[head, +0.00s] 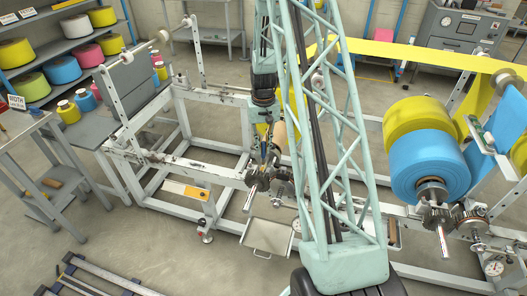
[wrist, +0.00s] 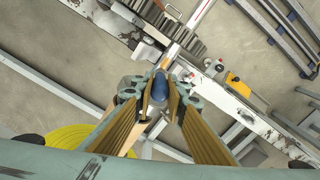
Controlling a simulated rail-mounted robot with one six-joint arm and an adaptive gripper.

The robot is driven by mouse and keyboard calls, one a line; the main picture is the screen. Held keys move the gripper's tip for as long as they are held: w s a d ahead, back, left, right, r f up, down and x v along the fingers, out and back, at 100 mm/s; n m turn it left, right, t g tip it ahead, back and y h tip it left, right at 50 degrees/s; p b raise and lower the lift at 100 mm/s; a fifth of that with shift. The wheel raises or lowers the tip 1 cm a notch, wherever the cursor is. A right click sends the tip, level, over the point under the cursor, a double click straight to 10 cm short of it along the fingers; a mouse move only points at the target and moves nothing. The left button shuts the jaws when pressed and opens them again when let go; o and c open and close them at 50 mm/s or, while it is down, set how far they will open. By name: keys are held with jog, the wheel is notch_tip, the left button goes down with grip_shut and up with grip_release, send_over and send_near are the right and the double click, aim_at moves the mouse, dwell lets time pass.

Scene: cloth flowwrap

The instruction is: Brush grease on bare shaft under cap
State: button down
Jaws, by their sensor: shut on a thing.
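My gripper (head: 264,143) hangs low over the near rail of the white machine frame, at a geared shaft end. In the wrist view its two gold-padded fingers (wrist: 160,82) are closed around a slim thing with a rounded blue end (wrist: 159,90), probably the brush handle. Its bristles are hidden. Just beyond the fingertips lies a dark toothed gear (wrist: 182,42). A bare silvery shaft (wrist: 202,20) runs past it; the same shaft end shows in the head view (head: 250,199). I cannot make out a cap or any grease, nor whether the brush touches the shaft.
A second geared shaft (head: 443,240) sticks out under the blue roll (head: 425,165) at right. A grey tray (head: 268,237) lies below the rail.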

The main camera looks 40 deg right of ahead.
jog(key=shift+a+r, duration=0.1)
jog(key=shift+r, duration=0.8)
jog(key=shift+w+r+p, duration=0.1)
jog(key=shift+r+p, duration=0.35)
jog(key=shift+r, duration=0.1)
jog(key=shift+r+p, duration=0.75)
jog(key=shift+r, duration=1.15)
